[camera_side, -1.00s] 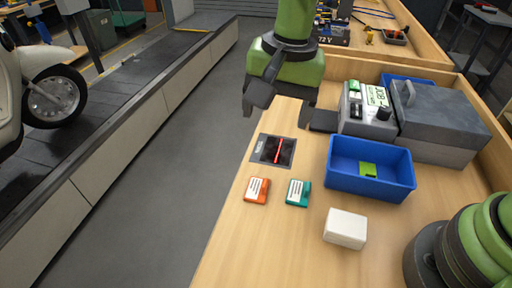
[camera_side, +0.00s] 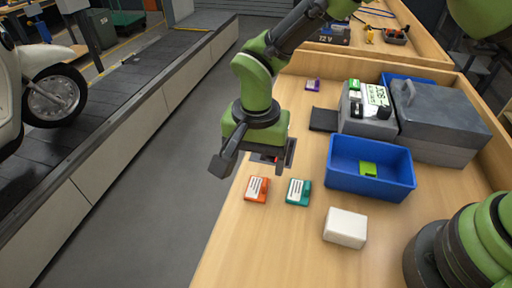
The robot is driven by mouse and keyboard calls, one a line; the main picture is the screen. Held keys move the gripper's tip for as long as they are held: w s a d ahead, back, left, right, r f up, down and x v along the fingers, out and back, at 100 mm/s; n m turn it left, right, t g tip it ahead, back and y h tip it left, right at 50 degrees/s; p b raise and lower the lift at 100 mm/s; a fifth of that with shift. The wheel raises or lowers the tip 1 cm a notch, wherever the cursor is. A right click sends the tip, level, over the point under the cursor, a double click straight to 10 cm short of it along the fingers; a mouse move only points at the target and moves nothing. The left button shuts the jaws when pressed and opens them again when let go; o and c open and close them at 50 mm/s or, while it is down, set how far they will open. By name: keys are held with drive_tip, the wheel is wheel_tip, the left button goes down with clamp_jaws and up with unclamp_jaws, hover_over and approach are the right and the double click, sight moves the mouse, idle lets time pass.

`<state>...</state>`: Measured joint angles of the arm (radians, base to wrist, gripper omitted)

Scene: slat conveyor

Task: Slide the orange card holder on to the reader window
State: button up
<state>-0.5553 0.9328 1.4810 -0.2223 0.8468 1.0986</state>
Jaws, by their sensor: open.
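The orange card holder (camera_side: 257,189) with a white label lies flat on the wooden bench near its left edge. The reader window (camera_side: 289,151) is a dark panel set in the bench just behind the holder; my gripper hides most of it, and a bit of red shows. The holder is apart from the window. My gripper (camera_side: 240,165) is open and empty, above the bench edge and over the window, behind and above the orange card holder. One finger shows at the left; the other is mostly hidden.
A teal card holder (camera_side: 298,192) lies just right of the orange one. A white block (camera_side: 345,228) and a blue bin (camera_side: 371,178) with a green piece inside are further right. A grey device (camera_side: 366,108) and a purple item (camera_side: 313,85) stand behind. The left bench edge is close.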

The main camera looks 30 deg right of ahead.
sight(256, 193)
wheel_tip(256, 193, down, 8)
drive_tip(key=shift+r, duration=0.1)
idle(0.4)
drive_tip(key=c, duration=1)
drive_tip(key=shift+w+d, duration=1.3)
drive_tip(key=shift+d, duration=0.4)
drive_tip(key=shift+w+d, duration=1.35)
drive_tip(key=shift+d, duration=0.35)
drive_tip(key=shift+w+d, duration=1.3)
drive_tip(key=shift+d, duration=0.4)
drive_tip(key=o, duration=1)
drive_tip(key=shift+c, duration=0.2)
wheel_tip(256, 193, up, 10)
